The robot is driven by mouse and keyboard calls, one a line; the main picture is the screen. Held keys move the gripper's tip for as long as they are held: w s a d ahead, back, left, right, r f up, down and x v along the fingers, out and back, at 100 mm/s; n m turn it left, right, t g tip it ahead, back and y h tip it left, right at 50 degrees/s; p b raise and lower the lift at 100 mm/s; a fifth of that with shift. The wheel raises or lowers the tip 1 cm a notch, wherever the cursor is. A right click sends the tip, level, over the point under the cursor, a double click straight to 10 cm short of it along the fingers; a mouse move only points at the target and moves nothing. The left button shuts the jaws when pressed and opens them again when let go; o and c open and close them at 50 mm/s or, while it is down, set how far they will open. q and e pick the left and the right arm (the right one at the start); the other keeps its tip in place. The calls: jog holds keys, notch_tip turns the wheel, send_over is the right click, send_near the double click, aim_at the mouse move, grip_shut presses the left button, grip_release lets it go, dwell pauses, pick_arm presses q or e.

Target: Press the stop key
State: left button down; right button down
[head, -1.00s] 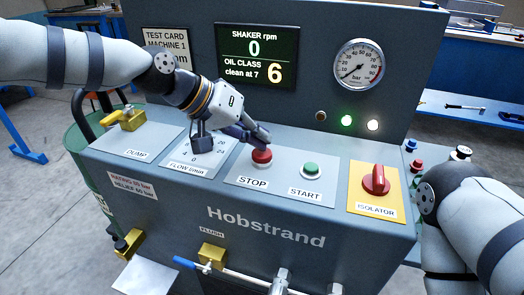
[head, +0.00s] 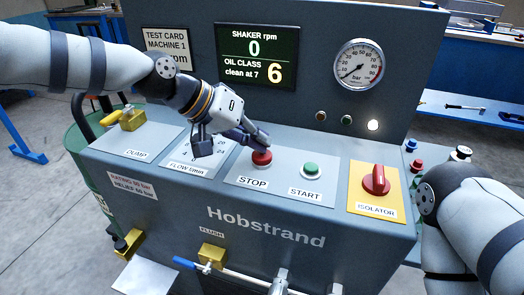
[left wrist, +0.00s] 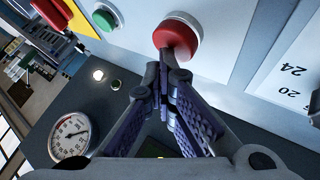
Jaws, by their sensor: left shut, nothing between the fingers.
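The stop key is a red mushroom button (head: 261,157) above the STOP label (head: 253,182) on the machine's sloping panel. My left gripper (head: 258,146) is shut and empty, its fingertips at the top of the red button and covering part of it. In the left wrist view the closed fingertips (left wrist: 170,62) meet the edge of the red button (left wrist: 178,38) and look to be touching it. My right arm shows at the right edge, but its gripper is out of view.
A green START button (head: 312,169) and a red ISOLATOR knob (head: 376,180) on a yellow plate lie to the right. The display (head: 257,56) reads shaker rpm 0, oil class 6. The middle lamp (head: 346,120) is dark; the right lamp (head: 373,125) is lit white.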

pick_arm(q)
jog(key=shift+r, duration=0.85)
pick_arm(e)
jog(key=shift+w+r, duration=0.35)
